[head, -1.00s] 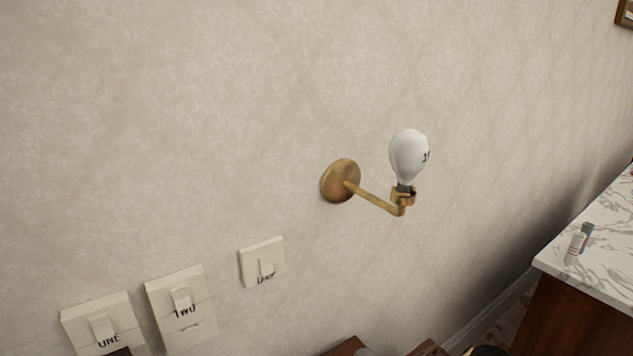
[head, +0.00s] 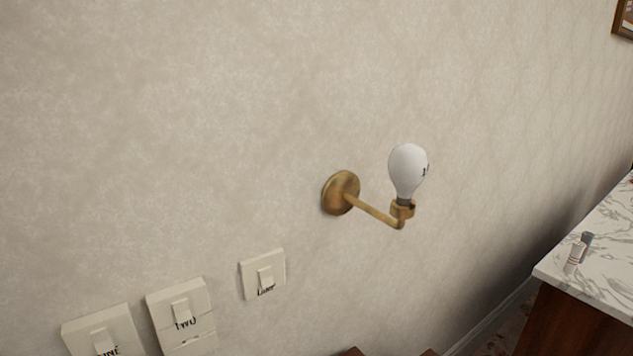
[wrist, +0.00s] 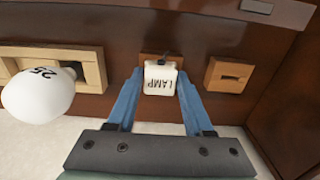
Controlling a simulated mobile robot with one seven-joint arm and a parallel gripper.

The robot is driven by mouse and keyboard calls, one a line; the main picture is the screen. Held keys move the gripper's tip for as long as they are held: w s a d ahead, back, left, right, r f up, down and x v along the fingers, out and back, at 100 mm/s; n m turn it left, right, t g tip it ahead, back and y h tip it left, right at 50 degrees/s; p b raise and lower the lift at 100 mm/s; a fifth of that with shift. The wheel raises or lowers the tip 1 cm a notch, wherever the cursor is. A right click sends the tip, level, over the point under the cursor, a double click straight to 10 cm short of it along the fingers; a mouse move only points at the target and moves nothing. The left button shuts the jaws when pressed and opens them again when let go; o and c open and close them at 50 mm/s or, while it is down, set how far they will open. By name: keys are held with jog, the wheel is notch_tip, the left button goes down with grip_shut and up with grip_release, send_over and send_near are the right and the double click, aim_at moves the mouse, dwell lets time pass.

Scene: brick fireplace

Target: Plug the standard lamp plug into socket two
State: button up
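A white plug marked LAMP (wrist: 160,82) stands at a small wooden block on a dark wood surface in the wrist view. My gripper (wrist: 160,74) has one blue finger on each side of the plug. The gaps are very narrow, and I cannot tell whether both fingers touch it. The plug's far end and pins are hidden. In the head view, socket two (head: 182,318) is a cream wall plate with a switch and the label TWO, at the lower left. My gripper is not in the head view.
Plate ONE (head: 103,328) is left of socket two, and a lamp switch plate (head: 263,275) is to its right. A brass wall lamp (head: 341,193) holds a white bulb. In the wrist view, a bulb marked 25 (wrist: 38,95) is left and an empty slotted block (wrist: 230,76) is right.

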grip_shut()
jog(key=shift+r, duration=0.1)
jog(key=shift+r+p, duration=2.95)
jog(key=shift+p, duration=0.65)
